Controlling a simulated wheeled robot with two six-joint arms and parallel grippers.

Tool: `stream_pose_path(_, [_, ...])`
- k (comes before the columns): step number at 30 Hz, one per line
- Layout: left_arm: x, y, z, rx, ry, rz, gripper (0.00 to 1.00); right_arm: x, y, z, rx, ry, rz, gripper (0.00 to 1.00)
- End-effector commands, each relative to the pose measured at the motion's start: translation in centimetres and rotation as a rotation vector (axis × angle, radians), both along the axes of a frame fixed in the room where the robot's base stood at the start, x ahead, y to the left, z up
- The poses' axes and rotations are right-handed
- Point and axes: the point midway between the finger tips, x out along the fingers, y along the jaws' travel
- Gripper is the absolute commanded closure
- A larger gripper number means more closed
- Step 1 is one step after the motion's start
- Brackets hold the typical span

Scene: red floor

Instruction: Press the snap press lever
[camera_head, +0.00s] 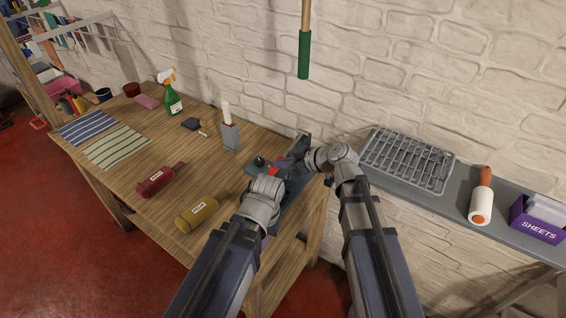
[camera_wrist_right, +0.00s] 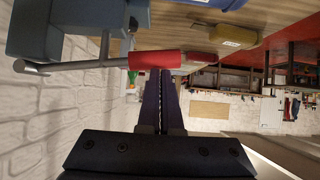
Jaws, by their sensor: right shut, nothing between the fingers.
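The snap press (camera_head: 303,141) is a blue-grey device at the right end of the wooden table, largely hidden by my arms. In the right wrist view, its blocky body (camera_wrist_right: 40,32) is at upper left. A grey rod runs from it to the lever's red grip (camera_wrist_right: 155,60); a bit of red also shows in the head view (camera_head: 272,171). My right gripper (camera_wrist_right: 160,73) is shut and empty, its fingertips right at the red grip; I cannot tell whether they touch. My left arm's wrist (camera_head: 263,197) is beside the press; its jaws are hidden.
On the table (camera_head: 190,140) are a red bottle (camera_head: 157,182), a yellow bottle (camera_head: 197,213), a grey holder (camera_head: 230,136), a green spray bottle (camera_head: 172,102) and striped cloths (camera_head: 116,147). A wire rack (camera_head: 408,160) lies on a shelf at right, beside a lint roller (camera_head: 481,199).

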Motion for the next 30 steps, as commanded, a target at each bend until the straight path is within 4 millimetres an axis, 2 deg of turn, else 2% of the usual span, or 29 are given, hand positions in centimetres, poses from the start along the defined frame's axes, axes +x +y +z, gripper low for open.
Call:
stream_pose_path(1, [0.0, 0.0, -0.7, 0.000, 0.000, 0.000, 1.00, 0.0, 0.1, -0.7, 0.000, 0.001, 0.002, 1.00])
stream_pose_path(6, [0.0, 0.0, -1.3, 0.000, 0.000, 0.000, 1.00, -0.1, 0.1, -1.4, -0.003, 0.003, 0.003, 1.00])
stream_pose_path(20, [0.0, 0.0, -1.6, 0.000, 0.000, 0.000, 1.00, -0.2, 0.1, -1.8, -0.005, 0.008, 0.006, 1.00])
stream_pose_path(26, [0.0, 0.0, -1.4, 0.000, 0.000, 0.000, 1.00, -0.2, 0.1, -1.6, -0.004, 0.007, 0.006, 1.00])
stream_pose_path(30, [0.0, 0.0, -0.1, 0.000, 0.000, 0.000, 1.00, -0.6, 0.5, -0.2, -0.002, 0.005, 0.004, 1.00])
